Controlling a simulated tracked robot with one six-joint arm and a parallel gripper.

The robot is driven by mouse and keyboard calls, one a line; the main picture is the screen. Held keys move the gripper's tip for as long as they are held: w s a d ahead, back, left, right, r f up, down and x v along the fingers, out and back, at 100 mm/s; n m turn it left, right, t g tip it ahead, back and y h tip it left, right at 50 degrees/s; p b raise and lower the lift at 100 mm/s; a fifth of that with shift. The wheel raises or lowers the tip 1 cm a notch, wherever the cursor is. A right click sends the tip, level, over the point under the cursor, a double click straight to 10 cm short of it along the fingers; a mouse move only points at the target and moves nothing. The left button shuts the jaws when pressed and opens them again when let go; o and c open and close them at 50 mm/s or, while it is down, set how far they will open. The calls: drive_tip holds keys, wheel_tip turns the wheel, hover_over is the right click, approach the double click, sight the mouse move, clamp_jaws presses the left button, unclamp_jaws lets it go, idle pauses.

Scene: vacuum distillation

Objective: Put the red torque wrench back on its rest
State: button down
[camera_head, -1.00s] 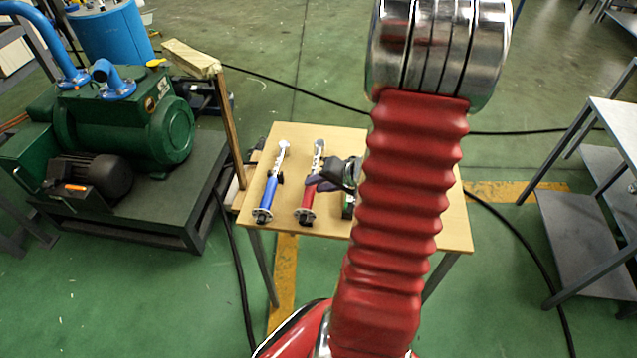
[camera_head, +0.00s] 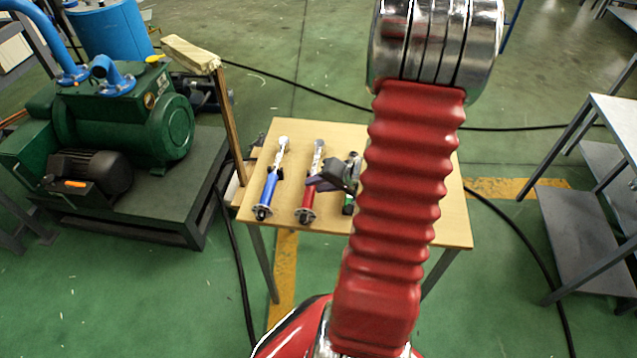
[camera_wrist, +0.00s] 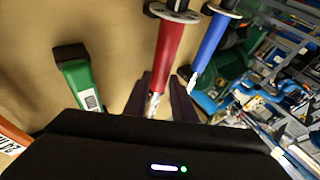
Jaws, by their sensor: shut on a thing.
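The red torque wrench (camera_head: 308,195) is at the small wooden table, between a blue wrench (camera_head: 268,190) and a green one (camera_head: 349,205). My gripper (camera_head: 327,183) reaches it from the right and is shut on it. In the wrist view, the red handle (camera_wrist: 172,50) runs down between the two dark fingers of my gripper (camera_wrist: 161,98). The metal shaft end is partly hidden by the gripper body. I cannot tell whether the wrench touches its rest or hangs just above it; the rest itself is not clear.
The wooden table (camera_head: 440,225) has bare top around the tools. The wrist view also shows the green handle (camera_wrist: 80,82) and an orange tool (camera_wrist: 12,138) at the left. A wooden post (camera_head: 231,125) stands at the table's left, near the green pump (camera_head: 130,125).

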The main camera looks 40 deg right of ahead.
drive_tip(key=shift+f, duration=0.1)
drive_tip(key=c, duration=1.4)
unclamp_jaws()
drive_tip(key=shift+f, duration=0.1)
drive_tip(key=v, duration=1.3)
drive_tip(key=shift+s+r, duration=0.25)
drive_tip(key=shift+r, duration=0.05)
